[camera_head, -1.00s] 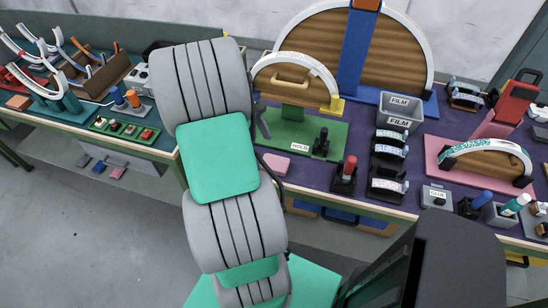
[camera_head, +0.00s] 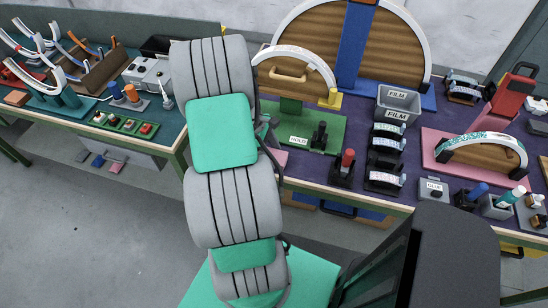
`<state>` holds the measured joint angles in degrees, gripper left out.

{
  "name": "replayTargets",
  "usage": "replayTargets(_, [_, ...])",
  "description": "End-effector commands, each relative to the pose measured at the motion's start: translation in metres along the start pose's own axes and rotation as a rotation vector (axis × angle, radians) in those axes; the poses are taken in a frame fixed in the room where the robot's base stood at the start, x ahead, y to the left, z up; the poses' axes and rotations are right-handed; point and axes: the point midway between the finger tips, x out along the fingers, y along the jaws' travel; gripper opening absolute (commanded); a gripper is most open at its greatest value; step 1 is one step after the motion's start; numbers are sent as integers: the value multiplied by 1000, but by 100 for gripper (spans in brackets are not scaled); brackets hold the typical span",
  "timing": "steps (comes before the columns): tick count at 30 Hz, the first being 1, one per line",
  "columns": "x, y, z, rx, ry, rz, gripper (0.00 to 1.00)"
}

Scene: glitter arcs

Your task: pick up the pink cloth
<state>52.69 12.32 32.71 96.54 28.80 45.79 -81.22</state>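The pink cloth (camera_head: 281,158) lies flat on the purple table top, just in front of the green HOLD board. Its left part is hidden behind my arm, so only a small pink patch shows. My gripper (camera_head: 268,127) is almost wholly hidden behind my own arm links. Only a small dark and greenish part shows at the arm's right edge, close to and above the cloth in the picture. Its fingers cannot be made out, nor whether it touches the cloth.
The green HOLD board (camera_head: 330,133) with an arc stands behind the cloth. A red-topped tool (camera_head: 346,165) in a black holder stands to its right. A grey FILM bin (camera_head: 398,103) and several glitter rolls are farther right. Another pink piece (camera_head: 117,167) lies low at left.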

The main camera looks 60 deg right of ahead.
Motion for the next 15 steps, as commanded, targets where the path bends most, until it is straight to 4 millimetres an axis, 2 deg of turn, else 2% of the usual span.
replayTargets(2, [0,0,0,0,0,0,55])
replayTargets(15, [0,0,0,0,0,0,19])
